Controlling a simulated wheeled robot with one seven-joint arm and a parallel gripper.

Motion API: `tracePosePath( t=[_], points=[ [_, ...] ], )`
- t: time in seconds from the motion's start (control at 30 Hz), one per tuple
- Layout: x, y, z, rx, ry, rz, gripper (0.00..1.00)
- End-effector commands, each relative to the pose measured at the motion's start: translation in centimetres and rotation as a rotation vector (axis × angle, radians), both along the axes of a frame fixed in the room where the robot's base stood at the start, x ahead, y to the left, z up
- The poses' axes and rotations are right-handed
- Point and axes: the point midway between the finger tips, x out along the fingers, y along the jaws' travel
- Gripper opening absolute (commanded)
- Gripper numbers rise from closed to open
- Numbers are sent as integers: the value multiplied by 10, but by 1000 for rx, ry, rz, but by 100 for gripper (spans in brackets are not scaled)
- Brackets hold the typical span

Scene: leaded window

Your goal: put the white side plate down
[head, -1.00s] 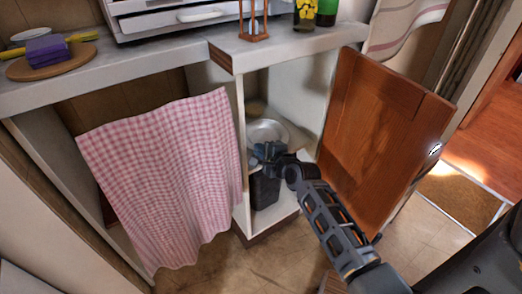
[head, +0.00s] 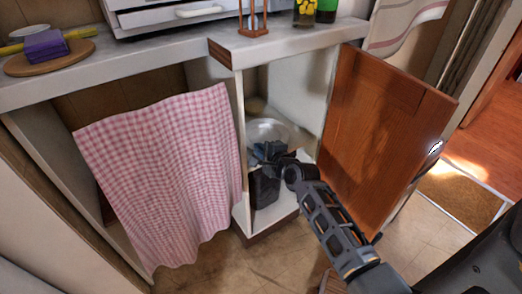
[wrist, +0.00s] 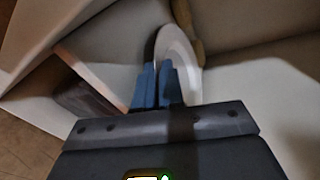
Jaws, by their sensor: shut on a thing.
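The white side plate (head: 266,131) is inside the open cabinet in the head view. It also shows in the wrist view (wrist: 180,55), nearly edge-on beyond the fingers. My gripper (head: 268,152) reaches in through the cabinet opening. Its blue fingers (wrist: 157,84) are shut on the near rim of the plate. Whether the underside of the plate touches anything is hidden.
The open wooden door (head: 385,140) stands right of my arm. A pink checked curtain (head: 160,170) hangs left of the cabinet opening. A tan object (wrist: 195,22) is close behind the plate. The counter (head: 150,65) above holds a round board (head: 20,66).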

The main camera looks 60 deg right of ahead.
Motion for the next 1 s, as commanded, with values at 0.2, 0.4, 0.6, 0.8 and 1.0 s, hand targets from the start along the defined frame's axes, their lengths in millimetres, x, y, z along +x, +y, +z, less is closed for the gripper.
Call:
tracePosePath(
  t=[0.2,0.4,0.6,0.8,1.0],
  points=[
    [-2,2,-16,17,22,4,0],
    [-3,3,-17,17,23,4,14],
    [-6,5,-17,19,25,4,33],
    [-27,18,-5,15,23,2,38],
    [-50,34,10,9,14,1,38]
  ],
)
